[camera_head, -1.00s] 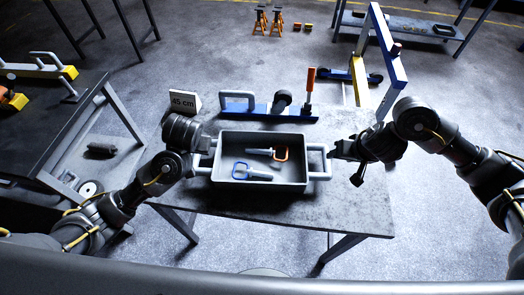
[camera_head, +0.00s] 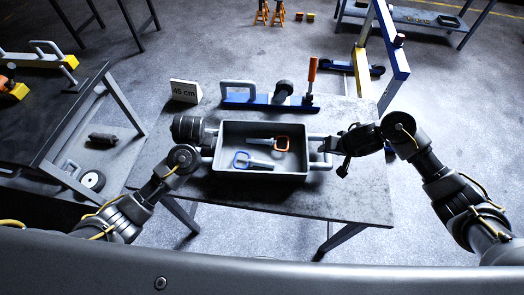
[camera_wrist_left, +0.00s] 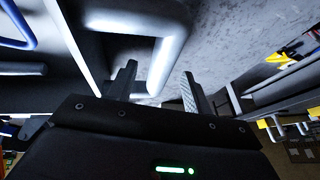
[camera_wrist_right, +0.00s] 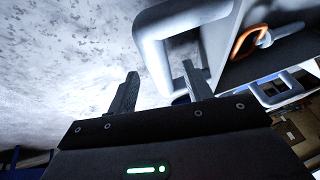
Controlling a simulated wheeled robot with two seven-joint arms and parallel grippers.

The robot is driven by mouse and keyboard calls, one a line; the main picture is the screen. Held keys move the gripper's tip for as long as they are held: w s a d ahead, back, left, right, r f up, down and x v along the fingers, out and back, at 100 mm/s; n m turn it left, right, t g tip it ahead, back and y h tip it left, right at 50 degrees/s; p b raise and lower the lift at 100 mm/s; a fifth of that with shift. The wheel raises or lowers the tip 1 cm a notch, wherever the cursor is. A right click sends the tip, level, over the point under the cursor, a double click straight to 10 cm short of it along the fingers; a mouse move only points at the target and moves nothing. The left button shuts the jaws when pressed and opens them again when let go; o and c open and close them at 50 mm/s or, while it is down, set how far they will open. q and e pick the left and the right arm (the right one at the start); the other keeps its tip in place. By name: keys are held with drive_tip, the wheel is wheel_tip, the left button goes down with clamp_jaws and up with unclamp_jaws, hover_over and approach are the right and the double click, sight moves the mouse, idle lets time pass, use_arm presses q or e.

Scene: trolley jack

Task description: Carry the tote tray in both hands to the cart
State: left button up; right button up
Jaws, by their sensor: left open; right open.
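My right gripper (camera_wrist_right: 160,86) is open at the right handle (camera_wrist_right: 156,55), whose outer bar lies between the fingertips in the view. I cannot tell how deep either handle sits. A dark-topped stand with a lower shelf (camera_head: 85,100) at the left may be the cart.
A "45 cm" sign (camera_head: 185,91) and a blue jack-like tool (camera_head: 268,101) stand behind the tray. A blue and yellow frame (camera_head: 392,45) rises behind the table's right end. The table's front right (camera_head: 345,195) is bare.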

use_arm(q)
drive_tip(key=shift+x, duration=1.6)
use_arm(e)
drive_tip(key=shift+x, duration=1.6)
use_arm(q)
clamp_jaws()
use_arm(e)
clamp_jaws()
use_arm(q)
drive_tip(key=shift+r, duration=0.1)
use_arm(e)
drive_tip(key=shift+r, duration=0.1)
